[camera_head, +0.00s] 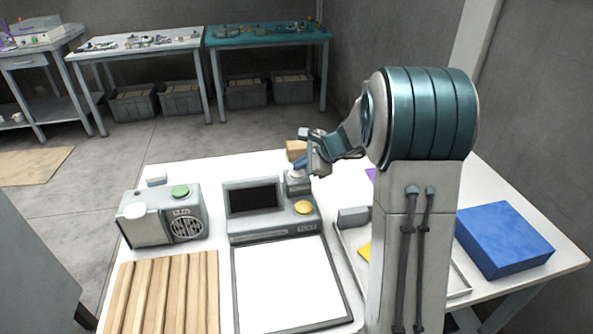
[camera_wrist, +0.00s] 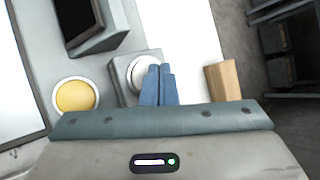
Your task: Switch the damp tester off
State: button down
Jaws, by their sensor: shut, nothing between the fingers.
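The grey console (camera_head: 257,224) with a dark screen (camera_head: 254,198) stands mid-table; I take it as the damp tester, though its label is too small to read surely. A round yellow button (camera_head: 303,207) sits on its right front and also shows in the wrist view (camera_wrist: 74,96). A white round knob or button (camera_wrist: 144,70) on a square grey base (camera_wrist: 122,68) is at its back right. My gripper (camera_wrist: 159,68) is shut and empty, its blue fingertips over or against the white round part; contact cannot be told. In the head view my gripper (camera_head: 299,167) partly hides that part.
A grey box with a green button (camera_head: 180,191) and round grille stands left. A white panel (camera_head: 287,284) and wooden slats (camera_head: 165,293) lie in front. A wooden block (camera_head: 296,150) is behind my gripper. A tray (camera_head: 457,281) and blue box (camera_head: 504,240) are right.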

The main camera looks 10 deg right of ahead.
aim_at(301, 173)
jog(key=shift+r, duration=0.15)
notch_tip(301, 173, up, 6)
jog(key=p, duration=0.4)
jog(key=shift+p, duration=0.3)
jog(key=s+a+r+n+g+h, duration=0.1)
jog(key=s+n+h, duration=0.5)
jog(key=s+n, duration=1.2)
jog(key=s+r+g, duration=0.1)
jog(key=s+g, duration=0.1)
jog(key=s, duration=1.2)
jog(key=shift+s+a+r+g, duration=0.2)
jog(key=shift+g, duration=0.2)
